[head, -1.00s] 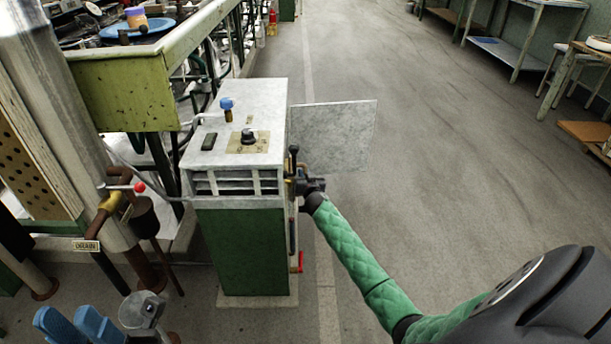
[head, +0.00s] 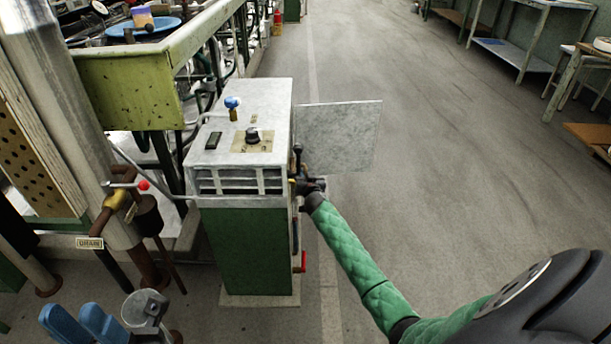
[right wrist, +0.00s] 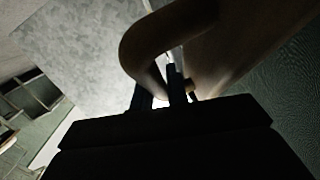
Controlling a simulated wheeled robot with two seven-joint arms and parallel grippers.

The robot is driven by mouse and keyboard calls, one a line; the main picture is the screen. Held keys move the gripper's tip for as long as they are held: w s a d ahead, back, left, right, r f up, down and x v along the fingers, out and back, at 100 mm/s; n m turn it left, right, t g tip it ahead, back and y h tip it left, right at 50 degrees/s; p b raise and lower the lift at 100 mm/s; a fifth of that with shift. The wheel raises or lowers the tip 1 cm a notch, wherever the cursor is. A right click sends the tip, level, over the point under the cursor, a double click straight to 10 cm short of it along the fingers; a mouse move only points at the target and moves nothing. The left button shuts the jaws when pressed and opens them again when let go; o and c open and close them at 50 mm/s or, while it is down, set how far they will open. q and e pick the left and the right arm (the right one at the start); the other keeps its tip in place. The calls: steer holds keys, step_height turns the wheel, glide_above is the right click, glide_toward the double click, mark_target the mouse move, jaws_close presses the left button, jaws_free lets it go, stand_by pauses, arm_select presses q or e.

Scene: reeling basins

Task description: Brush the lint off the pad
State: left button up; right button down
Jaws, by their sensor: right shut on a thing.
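No pad, lint or brush can be made out in these frames. My right gripper (head: 308,187) is at the right side of a grey-topped green cabinet (head: 245,250), just below a grey panel that sticks out there. In the right wrist view, its two dark fingers (right wrist: 160,92) are closed on a curved brownish handle (right wrist: 150,45), very dark against the light. What the handle belongs to is hidden. My left gripper is not in view.
The grey panel (head: 345,135) juts out over the aisle. The cabinet top carries a black knob (head: 252,136) and a blue-capped fitting (head: 232,103). Pipes and a red-balled valve (head: 143,186) stand at the left. The aisle floor at the right is clear.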

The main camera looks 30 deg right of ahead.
steer(key=x, duration=0.3)
steer(key=shift+w+d+r+b, duration=0.2)
steer(key=shift+w+d+b, duration=0.1)
steer(key=shift+d, duration=0.2)
